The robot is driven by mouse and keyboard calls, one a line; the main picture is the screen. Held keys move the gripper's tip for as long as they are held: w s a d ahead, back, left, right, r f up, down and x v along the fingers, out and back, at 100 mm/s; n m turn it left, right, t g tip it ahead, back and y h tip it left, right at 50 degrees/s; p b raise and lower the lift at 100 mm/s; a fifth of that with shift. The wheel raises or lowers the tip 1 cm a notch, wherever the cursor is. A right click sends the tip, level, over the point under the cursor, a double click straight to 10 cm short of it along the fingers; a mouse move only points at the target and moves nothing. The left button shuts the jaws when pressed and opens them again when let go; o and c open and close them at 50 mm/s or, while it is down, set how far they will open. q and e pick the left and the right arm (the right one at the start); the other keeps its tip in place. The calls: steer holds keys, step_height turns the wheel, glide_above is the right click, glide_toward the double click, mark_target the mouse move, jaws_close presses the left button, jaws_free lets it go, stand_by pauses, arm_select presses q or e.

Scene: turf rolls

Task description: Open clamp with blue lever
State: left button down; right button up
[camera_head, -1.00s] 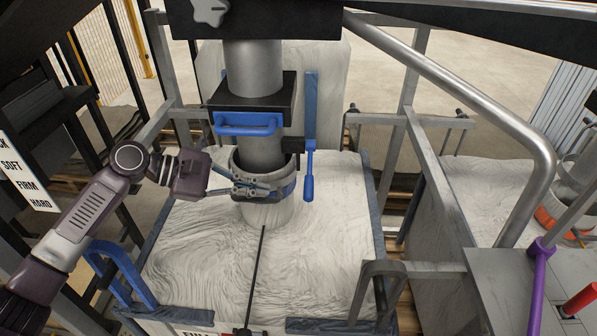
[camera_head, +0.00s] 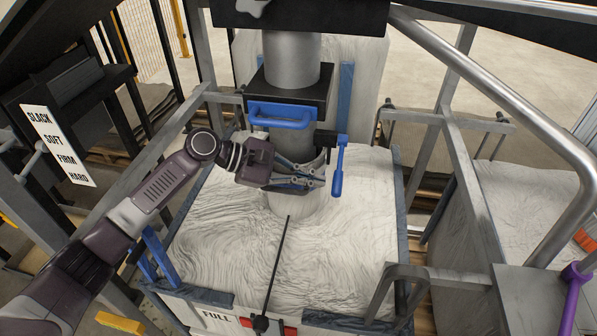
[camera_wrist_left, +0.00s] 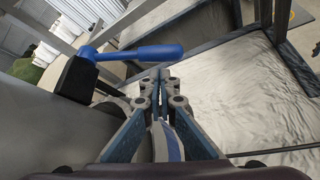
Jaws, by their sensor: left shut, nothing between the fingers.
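The blue lever (camera_head: 339,168) hangs downward from the black clamp block (camera_head: 325,139) on the right side of the vertical grey pipe. In the left wrist view the lever (camera_wrist_left: 145,53) reaches across just beyond my fingertips, and the clamp block (camera_wrist_left: 76,78) is to their left. My left gripper (camera_head: 319,178) is shut and empty, in front of the pipe's lower collar, with its tips just left of the lever. A gap seems to remain between tips and lever. The gripper also shows in the left wrist view (camera_wrist_left: 160,74). It hides much of the collar. My right gripper is not in view.
A blue handle (camera_head: 280,117) sits on the black box above the clamp. Below is a pale wrinkled bag (camera_head: 230,240) in a blue-edged frame, with a thin black rod (camera_head: 278,260) in front. Grey metal rails (camera_head: 480,90) stand at the right.

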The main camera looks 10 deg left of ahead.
mark_target(339, 180)
arm_select(q)
steer(key=x, duration=0.3)
steer(key=shift+f, duration=0.1)
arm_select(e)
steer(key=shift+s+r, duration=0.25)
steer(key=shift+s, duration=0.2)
arm_select(q)
steer(key=shift+n+g, duration=0.4)
steer(key=r+p, duration=0.1)
steer(key=p, duration=0.2)
steer(key=s+r+p, duration=0.1)
steer(key=p, duration=0.2)
steer(key=r+p, duration=0.2)
steer(key=p, duration=0.1)
steer(key=shift+s+r, duration=0.1)
steer(key=shift+s, duration=0.25)
steer(key=shift+s+r+p, duration=0.2)
steer(key=shift+r+p, duration=0.35)
steer(key=shift+p, duration=0.8)
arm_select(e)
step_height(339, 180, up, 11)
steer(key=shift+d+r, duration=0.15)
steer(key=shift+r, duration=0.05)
